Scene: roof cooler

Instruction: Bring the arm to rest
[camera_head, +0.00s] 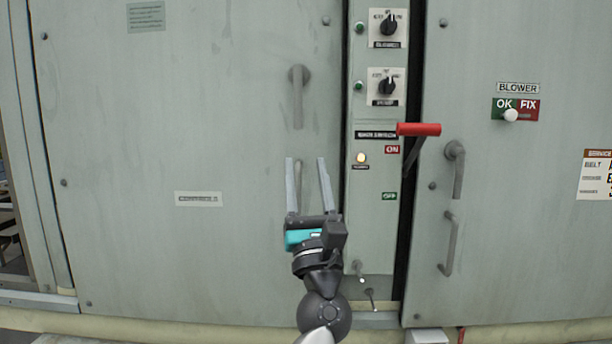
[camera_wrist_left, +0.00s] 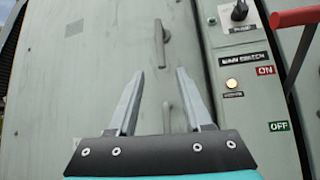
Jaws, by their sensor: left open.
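My left gripper (camera_head: 306,172) is open and empty, its two grey fingers pointing up in front of the pale green cabinet panel (camera_head: 180,120). In the left wrist view the fingers (camera_wrist_left: 156,85) are spread apart with nothing between them. A grey door handle (camera_head: 299,97) is above the fingertips in the head view, apart from them. A lower handle (camera_head: 300,180) shows partly between the fingers. The right gripper is in neither view.
A main switch with a red grip (camera_head: 418,129) sticks out right of my gripper, by the ON label (camera_head: 392,150). Two rotary knobs (camera_head: 389,25) (camera_head: 386,87) sit above. More handles (camera_head: 455,170) (camera_head: 449,243) and a blower slider (camera_head: 511,115) are on the right door.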

